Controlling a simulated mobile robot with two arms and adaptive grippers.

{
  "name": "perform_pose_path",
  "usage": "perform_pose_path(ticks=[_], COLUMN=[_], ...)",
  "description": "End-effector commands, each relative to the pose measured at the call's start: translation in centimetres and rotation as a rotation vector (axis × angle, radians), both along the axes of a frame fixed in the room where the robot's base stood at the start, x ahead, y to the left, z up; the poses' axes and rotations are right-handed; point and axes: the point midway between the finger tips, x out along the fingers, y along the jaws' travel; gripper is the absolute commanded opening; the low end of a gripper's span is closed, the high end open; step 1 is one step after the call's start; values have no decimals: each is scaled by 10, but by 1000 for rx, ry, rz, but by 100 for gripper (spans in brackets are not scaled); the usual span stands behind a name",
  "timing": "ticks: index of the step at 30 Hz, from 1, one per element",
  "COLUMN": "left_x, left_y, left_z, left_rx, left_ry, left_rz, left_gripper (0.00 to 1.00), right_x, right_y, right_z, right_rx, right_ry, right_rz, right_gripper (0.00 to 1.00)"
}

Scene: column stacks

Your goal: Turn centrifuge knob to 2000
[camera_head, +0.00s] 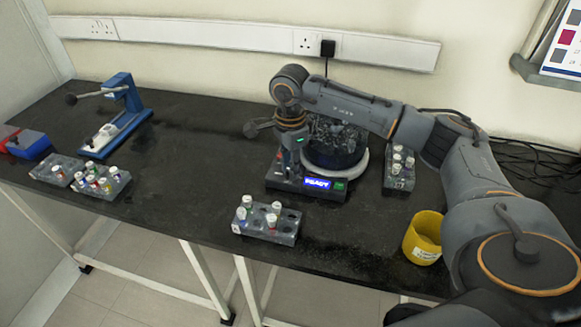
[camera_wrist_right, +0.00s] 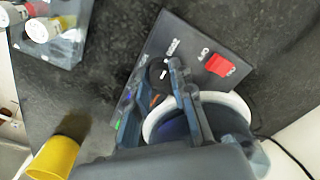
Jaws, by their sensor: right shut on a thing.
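The centrifuge (camera_head: 322,195) stands in the middle of the dark bench, a black base with a round bowl in a white rim. Its lit blue display reads READY, with a green patch beside it. My right gripper (camera_head: 289,172) points down at the left part of the base. In the wrist view the black round knob (camera_wrist_right: 158,74) sits on the black panel (camera_wrist_right: 184,36), next to the fingertips of my gripper (camera_wrist_right: 178,68). My gripper is shut on the knob, which the fingers partly hide. White panel lettering is too small to read surely. My left gripper is out of view.
A red switch (camera_wrist_right: 218,65) is on the panel. A tube rack (camera_head: 266,232) stands in front, another (camera_head: 399,183) to the right. A yellow cup (camera_head: 423,240) is near the front edge. A blue lever press (camera_head: 118,125) and more racks stand left. Bench between is clear.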

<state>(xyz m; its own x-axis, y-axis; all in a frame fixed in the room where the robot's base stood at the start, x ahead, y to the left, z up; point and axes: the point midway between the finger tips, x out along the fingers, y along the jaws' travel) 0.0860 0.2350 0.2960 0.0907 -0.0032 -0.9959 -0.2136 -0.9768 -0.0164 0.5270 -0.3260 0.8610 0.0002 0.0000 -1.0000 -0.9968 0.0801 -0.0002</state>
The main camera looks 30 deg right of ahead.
Motion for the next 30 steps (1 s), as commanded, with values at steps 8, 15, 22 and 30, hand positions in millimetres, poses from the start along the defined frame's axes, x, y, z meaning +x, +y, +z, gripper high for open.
perform_pose_path(ticks=[8,15,22,30], left_x=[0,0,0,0], left_y=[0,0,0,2], left_z=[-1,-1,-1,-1], left_rx=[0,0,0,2], left_ry=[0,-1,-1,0], left_rz=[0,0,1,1], left_gripper=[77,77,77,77], right_x=[1,1,0,1], right_y=[1,1,0,0], right_z=[1,1,0,6], right_rx=[2,2,1,1], right_ry=[-2,-2,-1,-2], right_rz=[20,19,18,17], right_gripper=[0,0,46,46])
